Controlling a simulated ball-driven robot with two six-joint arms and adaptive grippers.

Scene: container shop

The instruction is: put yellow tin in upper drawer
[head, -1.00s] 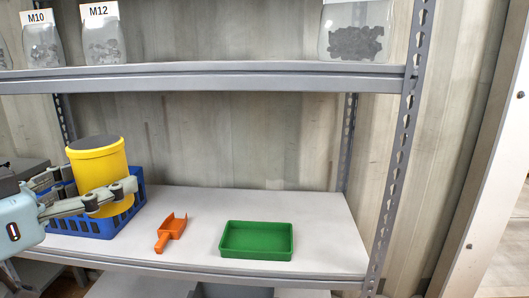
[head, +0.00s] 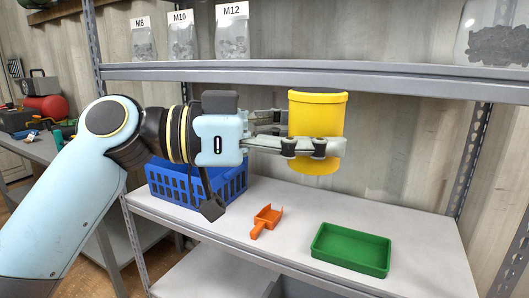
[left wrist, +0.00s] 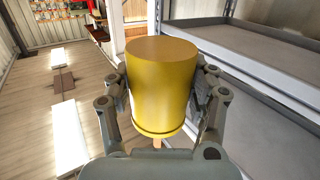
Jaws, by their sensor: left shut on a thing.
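My left gripper (head: 318,147) is shut on the lower part of the tin, which is clear of the shelf surface. In the left wrist view the tin (left wrist: 161,88) stands between both fingers of the left gripper (left wrist: 158,95). No drawer can be made out for certain; a dark grey bin (head: 300,288) is partly seen below the shelf. My right gripper is in neither view.
The middle shelf (head: 225,225) carries a blue basket (head: 215,184), an orange scoop (head: 267,219) and a green tray (head: 350,250). Jars labelled M8 (head: 143,42), M10 (head: 183,38) and M12 (head: 232,35) stand on the upper shelf (head: 280,72). A side bench (head: 45,147) is at left.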

